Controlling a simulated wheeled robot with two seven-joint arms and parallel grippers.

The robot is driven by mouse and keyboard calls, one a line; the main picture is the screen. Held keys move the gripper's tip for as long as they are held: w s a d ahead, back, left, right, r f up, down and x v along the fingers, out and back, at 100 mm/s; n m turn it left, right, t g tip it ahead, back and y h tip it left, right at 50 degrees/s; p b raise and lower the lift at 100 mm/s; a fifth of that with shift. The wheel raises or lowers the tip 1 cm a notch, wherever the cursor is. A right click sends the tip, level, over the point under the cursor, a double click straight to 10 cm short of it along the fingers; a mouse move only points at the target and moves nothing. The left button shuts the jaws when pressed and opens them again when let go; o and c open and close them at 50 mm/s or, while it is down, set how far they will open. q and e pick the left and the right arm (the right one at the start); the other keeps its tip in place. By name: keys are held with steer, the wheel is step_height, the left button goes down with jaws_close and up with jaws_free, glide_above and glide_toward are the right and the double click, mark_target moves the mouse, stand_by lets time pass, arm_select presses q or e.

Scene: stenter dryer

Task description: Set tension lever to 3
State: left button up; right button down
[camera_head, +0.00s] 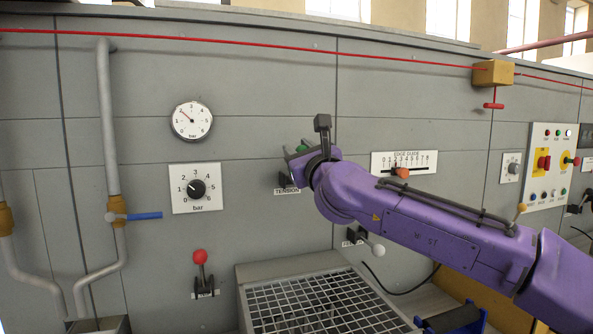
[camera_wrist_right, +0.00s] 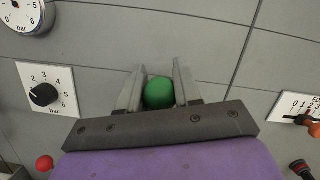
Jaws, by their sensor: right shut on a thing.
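The tension lever has a green ball knob (camera_head: 302,149) and a dark base above a label reading TENSION (camera_head: 287,191). My right gripper (camera_head: 296,153) is at the knob, and its purple arm comes in from the right and hides part of the lever. In the right wrist view, the green knob (camera_wrist_right: 159,92) sits between the two grey fingers of the right gripper (camera_wrist_right: 160,88), which are shut on it. The lever's scale cannot be read here. My left gripper is not in view.
Left of the lever are a black pressure dial (camera_head: 196,189), a round gauge (camera_head: 192,121) and a red-knobbed lever (camera_head: 200,258). An edge guide slider (camera_head: 402,171) is to the right. A metal grate (camera_head: 318,305) lies below. A red cord (camera_head: 250,42) runs above.

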steer(key=shift+s+f, duration=0.2)
steer(key=c, duration=0.9)
jaws_free()
steer(key=shift+o, duration=0.6)
steer(key=shift+s+r, duration=0.1)
steer(key=shift+s, duration=0.1)
steer(key=shift+d, duration=0.1)
steer(key=b+v, duration=0.4)
steer(key=v, duration=0.6)
steer(key=shift+s, duration=0.25)
